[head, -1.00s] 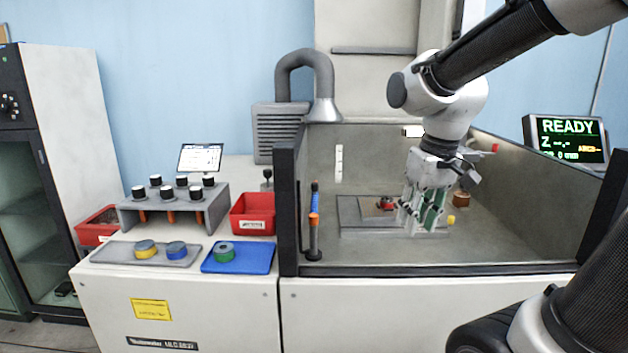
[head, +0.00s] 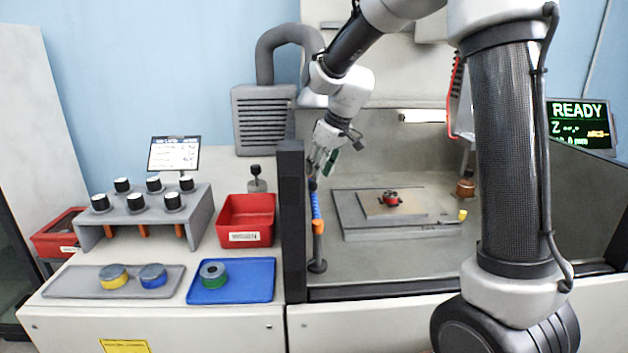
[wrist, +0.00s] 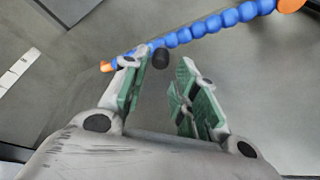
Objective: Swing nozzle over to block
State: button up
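The nozzle is a blue segmented hose (head: 316,205) with orange parts, standing upright at the tank's left front. In the wrist view the hose (wrist: 215,25) runs from the upper right to an orange tip (wrist: 106,66) at the left. A black knob (wrist: 160,59) on it shows between my fingertips. My gripper (head: 319,172) is over the hose's top; in the wrist view its green-padded fingers (wrist: 158,68) are apart with nothing clamped. I cannot tell whether they touch the hose. A flat grey block (head: 375,212) lies on a plate in the tank, with a red-and-dark piece (head: 391,199) on top.
The tank's dark front post (head: 291,220) stands just left of the hose. A copper-coloured piece (head: 465,188) and a small yellow piece (head: 462,214) are right of the block. A red bin (head: 246,218) and a blue tray (head: 232,281) are outside, left.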

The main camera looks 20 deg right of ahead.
jog(key=shift+x, duration=2.25)
grip_shut()
jog(key=shift+s+d, duration=0.1)
jog(key=shift+d, duration=0.05)
jog(key=s+d+m+h, duration=0.3)
jog(key=s+d+m, duration=0.2)
jog(key=d+m, duration=0.3)
jog(key=shift+s+d+t, duration=0.4)
jog(key=shift+f, duration=0.1)
